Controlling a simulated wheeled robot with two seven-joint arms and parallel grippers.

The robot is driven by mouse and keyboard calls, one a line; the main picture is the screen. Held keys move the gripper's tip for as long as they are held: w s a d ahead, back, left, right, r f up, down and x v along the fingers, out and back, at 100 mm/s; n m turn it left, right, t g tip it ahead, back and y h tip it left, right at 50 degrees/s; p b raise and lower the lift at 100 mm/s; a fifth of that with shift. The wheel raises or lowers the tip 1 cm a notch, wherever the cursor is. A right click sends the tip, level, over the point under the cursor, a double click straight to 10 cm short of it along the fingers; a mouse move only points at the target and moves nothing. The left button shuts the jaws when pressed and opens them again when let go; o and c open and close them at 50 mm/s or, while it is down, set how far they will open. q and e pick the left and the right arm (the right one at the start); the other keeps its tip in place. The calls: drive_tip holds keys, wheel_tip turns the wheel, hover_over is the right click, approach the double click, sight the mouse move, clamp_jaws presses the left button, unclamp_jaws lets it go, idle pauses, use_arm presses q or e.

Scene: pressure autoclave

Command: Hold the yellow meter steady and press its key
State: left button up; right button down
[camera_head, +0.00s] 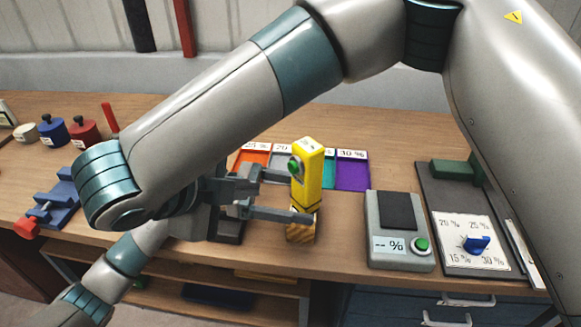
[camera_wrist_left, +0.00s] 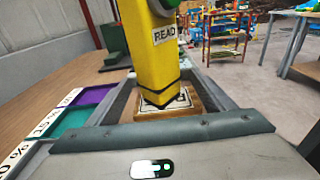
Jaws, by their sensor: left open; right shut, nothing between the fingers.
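The yellow meter (camera_head: 308,170) stands upright on a small wooden base (camera_head: 301,230) near the table's front edge. Its green key (camera_head: 294,166) is high on the side facing my grippers. In the left wrist view the meter (camera_wrist_left: 157,60) rises between my fingers, with a READ label below the partly cropped key (camera_wrist_left: 165,5). My left gripper (camera_head: 301,197) is open, one finger on each side of the meter's lower part; I cannot tell whether they touch it. My right gripper (camera_head: 250,187) is shut and empty, left of the meter, partly lost among the overlapping hands.
Coloured percentage tiles (camera_head: 352,172) lie behind the meter. A grey device (camera_head: 398,249) with a green button and a dial panel (camera_head: 470,244) stand to the right. A blue clamp (camera_head: 60,200) and small weights (camera_head: 53,133) are at the left. My forearm crosses above the table.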

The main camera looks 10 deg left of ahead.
use_arm(q)
drive_tip(key=shift+a, duration=0.1)
drive_tip(key=a, duration=0.8)
drive_tip(key=a+r, duration=0.1)
drive_tip(key=a, duration=0.2)
drive_tip(key=shift+a, duration=0.4)
drive_tip(key=shift+r, duration=0.1)
